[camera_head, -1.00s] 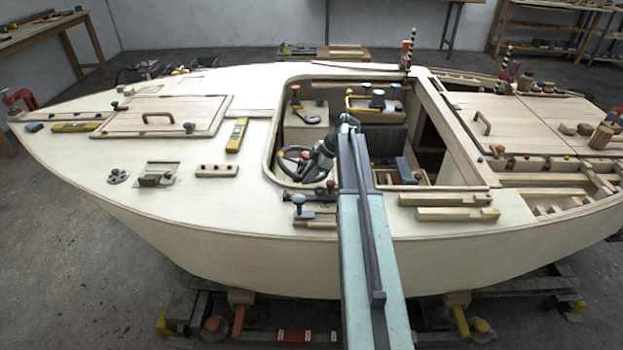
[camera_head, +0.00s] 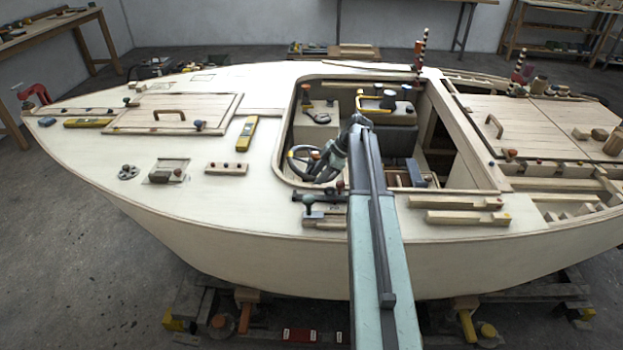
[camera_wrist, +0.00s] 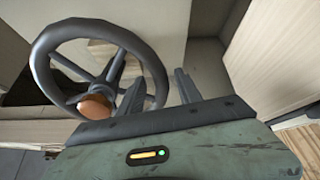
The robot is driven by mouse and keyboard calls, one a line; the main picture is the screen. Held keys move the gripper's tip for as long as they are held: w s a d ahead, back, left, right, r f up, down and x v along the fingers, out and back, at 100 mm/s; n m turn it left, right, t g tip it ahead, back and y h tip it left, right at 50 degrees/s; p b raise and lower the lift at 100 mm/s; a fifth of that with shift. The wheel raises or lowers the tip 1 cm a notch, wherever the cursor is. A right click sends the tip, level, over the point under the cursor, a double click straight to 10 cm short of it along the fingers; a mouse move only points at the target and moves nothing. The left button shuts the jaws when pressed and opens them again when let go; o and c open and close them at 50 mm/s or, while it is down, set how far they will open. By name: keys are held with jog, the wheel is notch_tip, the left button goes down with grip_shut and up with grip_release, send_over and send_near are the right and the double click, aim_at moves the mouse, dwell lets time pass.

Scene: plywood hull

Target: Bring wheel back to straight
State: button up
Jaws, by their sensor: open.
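The dark steering wheel (camera_head: 291,161) is at the left side of the cockpit opening in the head view. It fills the left of the wrist view (camera_wrist: 40,62), with several spokes and an orange-brown knob (camera_wrist: 95,106) low on it, near my left finger. My gripper (camera_wrist: 160,88) is open. Its left finger overlaps the inside of the wheel, its right finger is outside, and the right part of the rim shows between them. I cannot tell whether either finger touches the rim. In the head view my gripper (camera_head: 325,173) partly hides the wheel's right side.
The cockpit opening has raised wooden edges (camera_head: 286,110). A seat with a yellow handle (camera_head: 372,106) stands behind. A yellow level (camera_head: 246,132) lies left of the cockpit.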

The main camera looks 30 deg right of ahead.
jog(key=p+v, duration=0.6)
jog(key=v, duration=0.1)
jog(key=shift+r, duration=0.2)
jog(key=shift+d, duration=0.1)
